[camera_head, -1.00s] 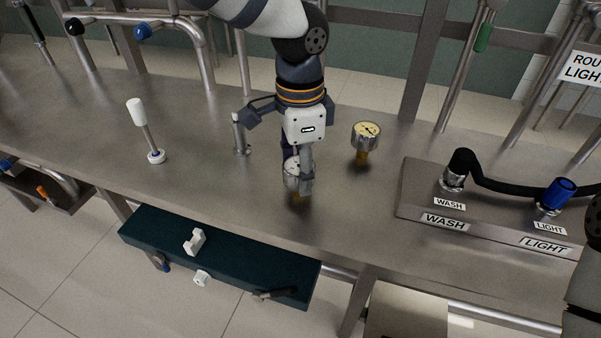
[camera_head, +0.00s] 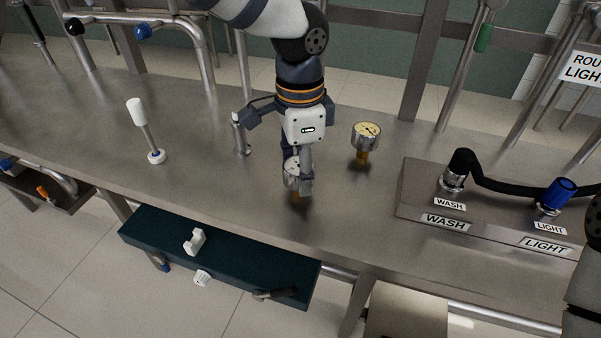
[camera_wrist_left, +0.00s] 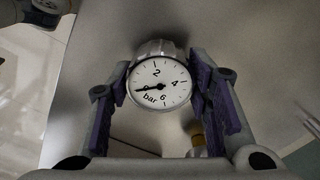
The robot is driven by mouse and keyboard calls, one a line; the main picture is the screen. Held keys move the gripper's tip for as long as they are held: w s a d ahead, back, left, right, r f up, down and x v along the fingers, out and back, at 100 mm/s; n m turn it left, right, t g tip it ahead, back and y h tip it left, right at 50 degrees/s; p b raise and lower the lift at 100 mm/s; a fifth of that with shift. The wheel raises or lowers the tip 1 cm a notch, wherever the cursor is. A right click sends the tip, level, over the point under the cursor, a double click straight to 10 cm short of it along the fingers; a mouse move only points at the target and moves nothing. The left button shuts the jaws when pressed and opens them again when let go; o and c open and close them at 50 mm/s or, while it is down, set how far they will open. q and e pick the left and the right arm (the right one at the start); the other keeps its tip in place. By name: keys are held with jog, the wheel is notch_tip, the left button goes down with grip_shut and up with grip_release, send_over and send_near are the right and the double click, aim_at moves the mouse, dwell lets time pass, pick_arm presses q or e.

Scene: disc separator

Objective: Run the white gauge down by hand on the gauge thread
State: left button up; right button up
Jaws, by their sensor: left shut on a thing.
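The white gauge (camera_head: 291,172) is upright, with its dial facing up and toward the wrist camera in the left wrist view (camera_wrist_left: 160,83). My left gripper (camera_head: 298,176) is shut on it, one finger on each side, low over the steel bench. In the left wrist view the needle points left of the 2. A brass part (camera_head: 297,197) shows just under the gauge and fingers. The fingers hide much of it, so I cannot tell how the gauge sits on the thread. My right gripper is out of view.
A yellow-faced gauge (camera_head: 366,131) stands on a brass stem to the right. A white-handled lever (camera_head: 139,113) and a short steel post (camera_head: 240,136) stand to the left. The WASH and LIGHT block (camera_head: 415,178) is at the right. A teal tray (camera_head: 145,232) hangs in front.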

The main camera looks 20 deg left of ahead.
pick_arm(q)
jog(key=shift+r+p, duration=0.45)
jog(key=shift+r, duration=0.95)
notch_tip(320, 180, up, 4)
jog(key=shift+r+p, duration=0.2)
jog(key=shift+p, duration=0.3)
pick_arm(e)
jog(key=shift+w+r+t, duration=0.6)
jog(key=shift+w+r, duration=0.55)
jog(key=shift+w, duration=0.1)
